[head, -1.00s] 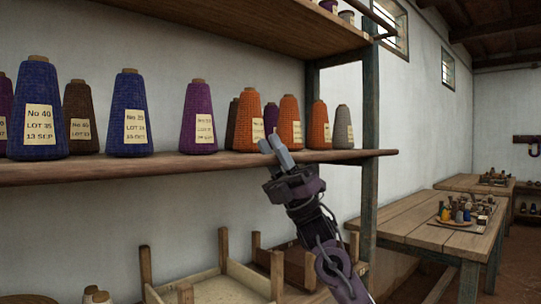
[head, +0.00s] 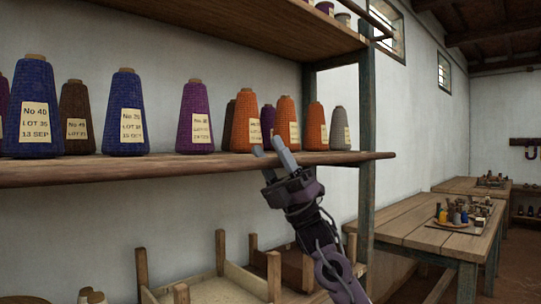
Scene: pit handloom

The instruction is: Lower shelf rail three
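My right gripper (head: 271,147) is in front of the wooden shelf, with its two grey fingers apart and pointing up. The fingertips overlap the shelf's rounded front edge (head: 120,170) in the picture, just below the orange cones. I cannot tell whether they touch it. Nothing shows between the fingers. The shelf holds a row of yarn cones: a blue cone (head: 126,115), a purple cone (head: 195,118), an orange cone (head: 245,122) and a grey cone (head: 340,130), among others. I cannot tell which part is rail three. My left gripper is not in view.
An upper shelf (head: 230,28) overhangs the cones. A dark post (head: 367,150) stands at the shelf's right end. Below are wooden trays with upright corner posts (head: 220,252). Tables (head: 410,228) with small items stand at the right.

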